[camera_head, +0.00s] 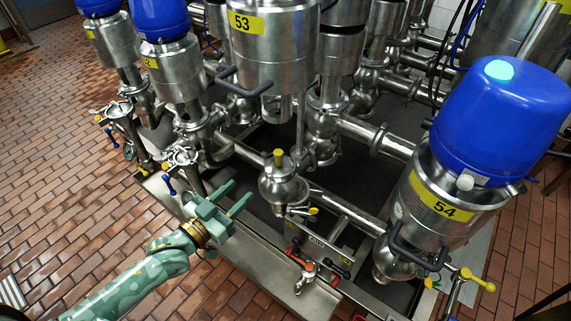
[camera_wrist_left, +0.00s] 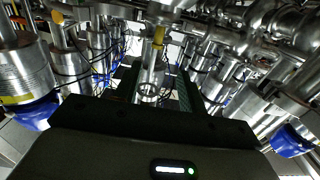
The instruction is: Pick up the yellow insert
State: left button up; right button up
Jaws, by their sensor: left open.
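The yellow insert (camera_head: 278,157) is a small upright yellow piece on top of a round steel valve body (camera_head: 280,188) in the middle of the head view. A yellow piece that looks like it also shows in the wrist view (camera_wrist_left: 158,37), above the middle. My left gripper (camera_head: 241,190) is open and empty, to the left of and a little below the insert in the head view, with a clear gap between them. Its two fingers point toward the valve body. In the wrist view the fingers (camera_wrist_left: 160,72) stand apart, with steel parts seen between them. My right gripper is not in view.
Tall steel valves with blue caps stand around: valve 54 (camera_head: 435,205) at the right and valve 53 (camera_head: 270,45) behind. Steel pipes (camera_head: 375,135) run between them. A small lever valve (camera_head: 180,160) stands close behind my gripper. The brick floor (camera_head: 60,200) at left is open.

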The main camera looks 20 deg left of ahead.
pick_arm(q)
jog(key=b, duration=0.2)
send_near(276, 159)
jog(key=x, duration=0.3)
jog(key=b+x, duration=0.1)
jog(key=x, duration=0.2)
jog(key=shift+a, duration=0.25)
jog(key=b+x, duration=0.2)
jog(key=x, duration=0.2)
jog(key=shift+w+d, duration=0.2)
jog(key=shift+d, duration=0.1)
jog(key=shift+w+d, duration=0.1)
jog(key=shift+w, duration=0.25)
jog(key=shift+r, duration=0.15)
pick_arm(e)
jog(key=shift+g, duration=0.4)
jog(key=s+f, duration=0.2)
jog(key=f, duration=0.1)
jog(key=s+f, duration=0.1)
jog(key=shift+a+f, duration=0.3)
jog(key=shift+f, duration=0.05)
pick_arm(q)
grip_shut()
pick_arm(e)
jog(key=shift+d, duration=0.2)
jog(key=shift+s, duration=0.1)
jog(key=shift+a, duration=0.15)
